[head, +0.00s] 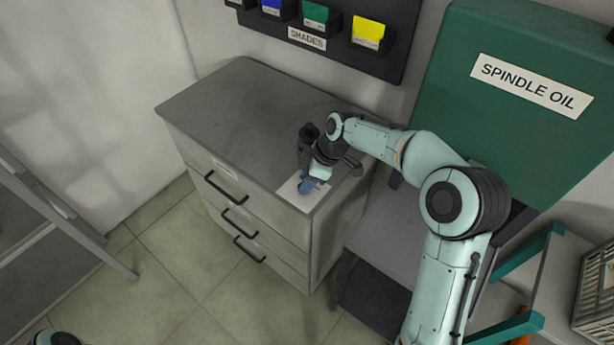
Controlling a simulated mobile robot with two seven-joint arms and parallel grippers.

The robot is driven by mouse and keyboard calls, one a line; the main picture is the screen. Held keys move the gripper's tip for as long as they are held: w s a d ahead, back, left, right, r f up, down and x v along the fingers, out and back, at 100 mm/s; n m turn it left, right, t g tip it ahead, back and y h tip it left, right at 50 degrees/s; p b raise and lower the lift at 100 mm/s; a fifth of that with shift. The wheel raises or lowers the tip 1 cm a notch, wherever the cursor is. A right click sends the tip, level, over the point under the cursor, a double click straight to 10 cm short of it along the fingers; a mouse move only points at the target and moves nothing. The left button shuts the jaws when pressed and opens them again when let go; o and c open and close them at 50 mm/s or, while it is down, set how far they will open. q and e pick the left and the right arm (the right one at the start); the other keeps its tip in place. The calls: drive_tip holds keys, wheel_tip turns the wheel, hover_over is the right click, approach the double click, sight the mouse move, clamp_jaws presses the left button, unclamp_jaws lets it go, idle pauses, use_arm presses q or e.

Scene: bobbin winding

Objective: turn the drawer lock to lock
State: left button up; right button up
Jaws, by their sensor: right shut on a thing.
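A grey cabinet (240,120) with three drawers stands left of centre, and its drawers look shut. At the right front corner of its top is a white plate (291,190) with a small blue piece (306,186), which seems to be the drawer lock's knob. My right gripper (311,178) reaches down over the plate from the right and is shut on the blue piece. The gripper and wrist hide part of the plate and knob, so how far the lock is turned cannot be told. My left gripper is not in view.
A dark rack with coloured bins (316,14) and a "SHADES" label hangs above the cabinet. A green "SPINDLE OIL" case (500,110) stands at the right. A grey crate (596,290) is at the right edge. The rest of the cabinet top is clear.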

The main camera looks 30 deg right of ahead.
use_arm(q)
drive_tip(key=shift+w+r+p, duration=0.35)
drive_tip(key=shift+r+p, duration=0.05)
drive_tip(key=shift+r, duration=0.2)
use_arm(e)
drive_tip(key=shift+w+n+g, duration=0.1)
drive_tip(key=shift+n+g, duration=0.3)
drive_tip(key=shift+n, duration=0.8)
drive_tip(key=o, duration=1)
drive_tip(key=shift+o, duration=0.2)
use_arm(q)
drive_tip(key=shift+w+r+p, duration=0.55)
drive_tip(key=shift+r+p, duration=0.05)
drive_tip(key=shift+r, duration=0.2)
use_arm(e)
drive_tip(key=v, duration=1.3)
drive_tip(key=shift+d, duration=0.35)
drive_tip(key=shift+r, duration=0.1)
